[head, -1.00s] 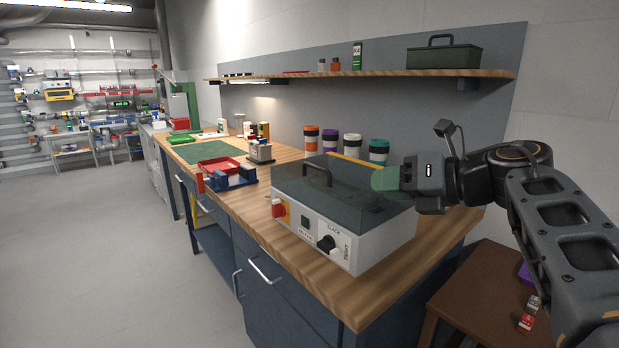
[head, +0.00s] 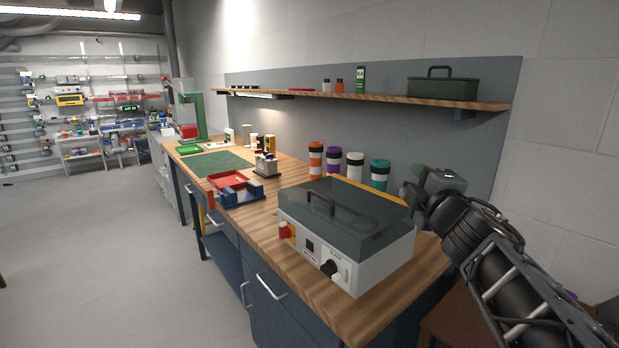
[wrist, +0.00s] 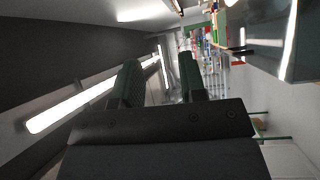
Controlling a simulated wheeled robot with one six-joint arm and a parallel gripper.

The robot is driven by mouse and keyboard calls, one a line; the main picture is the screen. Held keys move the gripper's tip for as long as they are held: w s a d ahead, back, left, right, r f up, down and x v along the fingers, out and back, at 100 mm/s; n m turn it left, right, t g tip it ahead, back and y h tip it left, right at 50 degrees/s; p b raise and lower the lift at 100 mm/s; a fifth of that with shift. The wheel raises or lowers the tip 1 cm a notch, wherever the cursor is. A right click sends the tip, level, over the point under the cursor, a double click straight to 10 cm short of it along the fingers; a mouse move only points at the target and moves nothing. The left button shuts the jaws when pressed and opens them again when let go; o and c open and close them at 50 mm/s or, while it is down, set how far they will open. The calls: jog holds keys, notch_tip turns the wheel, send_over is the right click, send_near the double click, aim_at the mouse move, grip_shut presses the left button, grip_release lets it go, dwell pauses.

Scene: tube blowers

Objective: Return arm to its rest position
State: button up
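My arm shows at the right of the head view, and my gripper (head: 440,180) is raised at its end, behind and right of the white machine. In the wrist view my gripper (wrist: 160,82) has its two dark green fingers apart with nothing between them. The wrist camera looks past them at the ceiling lamp and the far wall. The white machine (head: 345,268) stands on the workbench with its dark see-through lid down. In the head view my gripper is apart from the lid, and its fingertips are hard to make out.
The wooden workbench (head: 262,232) carries a red tray (head: 228,181), a green mat (head: 215,163) and several striped jars (head: 354,168). A shelf (head: 390,98) with a dark green toolbox (head: 442,88) is above. A brown stool (head: 455,318) stands under my arm. The floor at left is clear.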

jog(key=s+d+f+m+g+h+p, duration=0.1)
jog(key=s+f+m+g+h+p, duration=0.1)
jog(key=s+f+m+g+p, duration=0.25)
jog(key=s+d+f+m+g+h+p, duration=0.1)
jog(key=f+m+g+h, duration=0.15)
jog(key=f+m, duration=0.4)
jog(key=s+a+f+m+g+y+p, duration=0.1)
jog(key=s+a+f+m+g, duration=0.2)
jog(key=s+g, duration=0.1)
jog(key=s+a+f+m+g+y+p, duration=0.2)
jog(key=s+a+f+m+g, duration=0.1)
jog(key=s, duration=0.4)
jog(key=shift+s+f+g+p, duration=0.2)
jog(key=shift+f+g+p, duration=0.1)
jog(key=shift+f+g, duration=0.25)
